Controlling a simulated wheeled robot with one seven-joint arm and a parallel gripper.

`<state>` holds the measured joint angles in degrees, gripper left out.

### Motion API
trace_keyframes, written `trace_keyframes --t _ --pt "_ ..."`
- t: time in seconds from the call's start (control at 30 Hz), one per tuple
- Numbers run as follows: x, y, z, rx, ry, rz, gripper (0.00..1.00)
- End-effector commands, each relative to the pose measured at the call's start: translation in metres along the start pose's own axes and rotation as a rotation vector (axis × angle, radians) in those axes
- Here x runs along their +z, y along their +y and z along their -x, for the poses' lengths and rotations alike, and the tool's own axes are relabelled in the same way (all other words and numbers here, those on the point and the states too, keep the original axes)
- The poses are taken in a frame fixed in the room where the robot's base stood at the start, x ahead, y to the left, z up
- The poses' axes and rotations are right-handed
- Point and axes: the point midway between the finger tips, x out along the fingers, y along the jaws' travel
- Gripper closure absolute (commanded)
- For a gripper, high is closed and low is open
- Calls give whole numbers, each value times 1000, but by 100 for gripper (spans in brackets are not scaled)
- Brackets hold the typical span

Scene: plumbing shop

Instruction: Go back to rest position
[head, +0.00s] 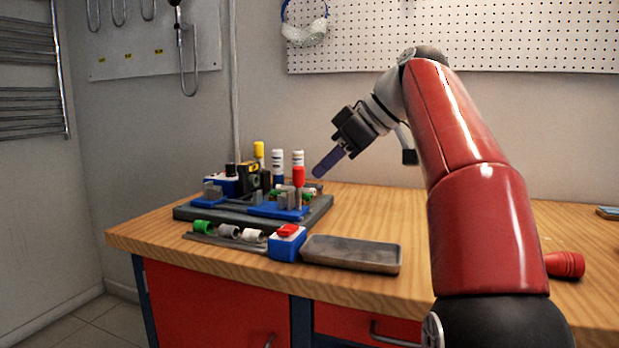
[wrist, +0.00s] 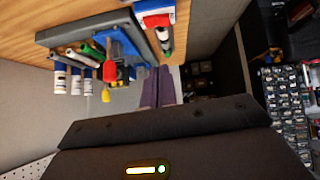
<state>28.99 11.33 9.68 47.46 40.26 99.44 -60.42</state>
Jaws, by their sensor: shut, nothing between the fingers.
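My gripper (head: 328,163) is in the air above the wooden workbench (head: 370,208), at the end of my red arm. Its long dark purple-blue fingers point down and to the left, to the right of the grey fixture board (head: 190,213). The fingers are together and hold nothing. In the wrist view the purple fingers (wrist: 158,87) show side by side, with the board (wrist: 150,40) beyond them to the upper left. The fingers look clear of the board and its parts.
The board carries blue blocks, a red-handled tool (head: 298,176) and several upright bottles with white and yellow caps. In front are a blue box with a red top (head: 287,242), several fittings (head: 229,231) and an empty grey tray (head: 350,253). A red cylindrical object (head: 565,264) lies at right.

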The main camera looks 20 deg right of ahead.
Motion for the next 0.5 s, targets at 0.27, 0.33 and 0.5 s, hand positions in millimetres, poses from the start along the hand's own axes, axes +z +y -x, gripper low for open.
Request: trace_keyframes --t 0.27,0.33,0.5 --pt "1 0 12 -1 -1 -1 100" --pt "1 0 12 -1 -1 -1 100" --pt "1 0 12 -1 -1 -1 100"
